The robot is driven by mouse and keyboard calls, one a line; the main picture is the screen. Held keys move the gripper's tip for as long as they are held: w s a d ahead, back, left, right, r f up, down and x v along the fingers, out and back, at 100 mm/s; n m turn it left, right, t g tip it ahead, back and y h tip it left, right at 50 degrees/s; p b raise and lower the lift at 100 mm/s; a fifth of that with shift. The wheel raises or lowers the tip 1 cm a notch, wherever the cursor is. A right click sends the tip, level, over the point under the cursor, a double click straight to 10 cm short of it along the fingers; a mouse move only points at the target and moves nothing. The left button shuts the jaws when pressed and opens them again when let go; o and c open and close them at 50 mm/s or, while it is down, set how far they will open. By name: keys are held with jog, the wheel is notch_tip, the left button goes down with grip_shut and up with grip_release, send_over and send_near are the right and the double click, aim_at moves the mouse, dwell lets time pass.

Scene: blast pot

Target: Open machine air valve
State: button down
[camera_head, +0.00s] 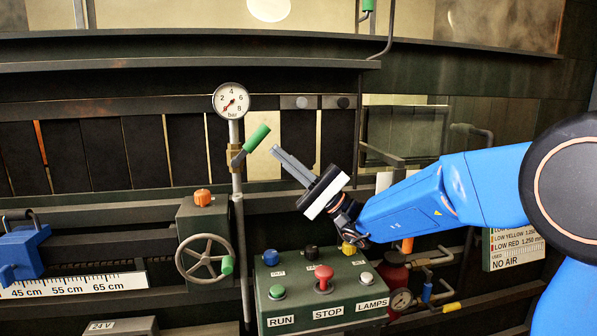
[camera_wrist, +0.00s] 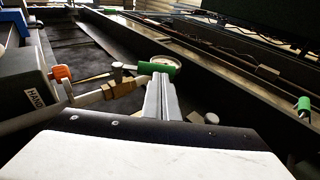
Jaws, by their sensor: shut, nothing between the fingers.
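The air valve is a brass body (camera_head: 236,158) on a vertical grey pipe, with a lever ending in a green grip (camera_head: 256,138). The lever slants up and to the right. A round pressure gauge (camera_head: 231,101) marked in bar sits above it. My gripper (camera_head: 276,150) is shut and empty, its fingertips just right of and slightly below the green grip. In the wrist view, the fingertips (camera_wrist: 160,78) reach toward the green grip (camera_wrist: 158,67), which lies crosswise at their ends. I cannot tell whether they touch it.
Below is a green control box (camera_head: 310,300) with RUN, STOP and LAMPS buttons. Left of it are a handwheel (camera_head: 204,259) and an orange knob (camera_head: 202,197). A ruler scale (camera_head: 75,285) and a blue clamp (camera_head: 22,254) are at far left. A ledge runs above the gauge.

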aim_at(249, 145)
jog(key=shift+x, duration=1.2)
jog(key=shift+r, duration=0.15)
